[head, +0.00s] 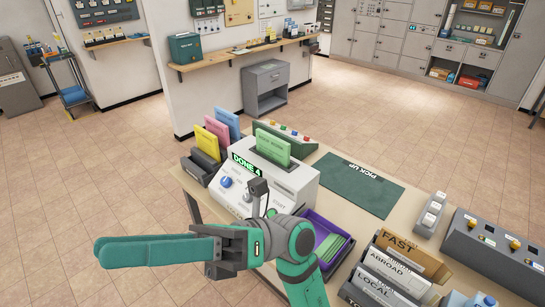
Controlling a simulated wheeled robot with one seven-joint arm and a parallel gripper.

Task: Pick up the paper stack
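A green paper stack (272,145) stands upright, slightly tilted, in the top slot of a white machine (293,182) whose display reads "DONE 4". Its lower part is hidden in the slot. More green sheets (327,249) lie in a purple tray (347,248) in front of the machine, partly behind my arm. My gripper (104,250) is at the lower left, its teal fingers pointing left, well apart from the stack. Nothing shows between the fingers, but from this angle their gap cannot be judged.
Yellow, pink and blue folders (227,124) stand in a dark rack left of the machine. A green "PICK UP" mat (352,186) lies bare to its right. A sorter (397,267) labelled FAST, ABROAD and LOCAL and a grey control box (490,255) fill the right side.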

